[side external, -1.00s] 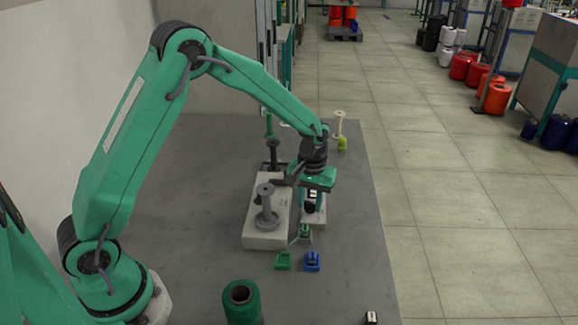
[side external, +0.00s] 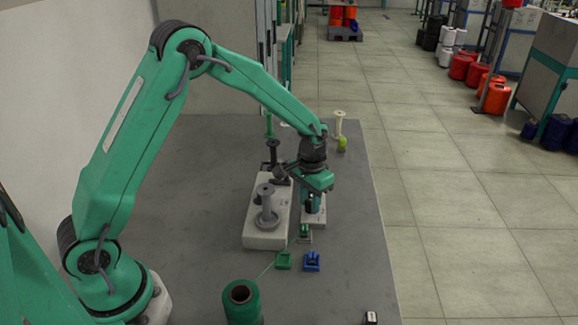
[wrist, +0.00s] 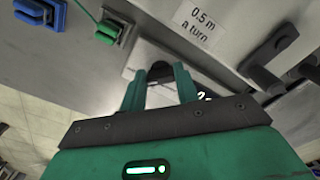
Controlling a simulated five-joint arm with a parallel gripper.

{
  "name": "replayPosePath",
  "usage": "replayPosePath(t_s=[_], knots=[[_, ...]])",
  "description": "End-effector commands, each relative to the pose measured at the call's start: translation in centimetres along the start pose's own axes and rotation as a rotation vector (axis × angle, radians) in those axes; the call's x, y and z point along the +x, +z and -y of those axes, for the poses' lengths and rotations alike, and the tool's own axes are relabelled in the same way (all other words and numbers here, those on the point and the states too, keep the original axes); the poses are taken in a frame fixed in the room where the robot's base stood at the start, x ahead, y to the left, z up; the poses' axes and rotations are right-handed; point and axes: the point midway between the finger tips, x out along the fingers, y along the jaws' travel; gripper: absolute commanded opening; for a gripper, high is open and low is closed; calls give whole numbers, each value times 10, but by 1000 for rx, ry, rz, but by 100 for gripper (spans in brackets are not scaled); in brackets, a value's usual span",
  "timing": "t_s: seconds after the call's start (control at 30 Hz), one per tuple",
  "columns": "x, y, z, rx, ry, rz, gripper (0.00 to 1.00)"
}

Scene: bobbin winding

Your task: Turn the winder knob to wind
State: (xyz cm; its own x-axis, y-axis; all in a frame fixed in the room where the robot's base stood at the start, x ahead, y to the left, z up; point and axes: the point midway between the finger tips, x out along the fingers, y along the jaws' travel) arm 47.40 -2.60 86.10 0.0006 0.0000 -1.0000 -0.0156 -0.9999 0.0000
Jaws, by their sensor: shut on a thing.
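The winder is a pale grey box (side external: 262,239) with a grey bobbin (side external: 266,212) upright on top. A small pale block (side external: 316,217) stands at its right side. My gripper (side external: 312,200) points down over this block. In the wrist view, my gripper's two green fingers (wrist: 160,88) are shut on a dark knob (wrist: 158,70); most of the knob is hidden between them. A label (wrist: 194,22) on the winder reads "0.5 m a turn". A green thread cone (side external: 241,302) stands at the front, and a thread runs from it to a green clip (side external: 283,261).
A blue clip (side external: 312,262) sits beside the green one. A dark post (side external: 272,152), a white spool (side external: 339,124) and a yellow-green item (side external: 342,144) stand behind.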

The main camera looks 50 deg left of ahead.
Motion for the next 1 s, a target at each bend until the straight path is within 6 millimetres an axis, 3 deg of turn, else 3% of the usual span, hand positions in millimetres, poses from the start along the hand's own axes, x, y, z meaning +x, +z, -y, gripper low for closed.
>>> replayPosePath(t_s=[0.17, 0.2, 0.3, 0.67, 1.0], knots=[[-1, 1, 0, 1, 0, 3, 8], [-1, 1, 0, 1, 0, 3, 35], [0, 1, 0, 1, 0, 2, 53], [-2, 0, 0, 0, 0, 0, 53], [-32, 0, 0, 0, 0, -3, 53]])
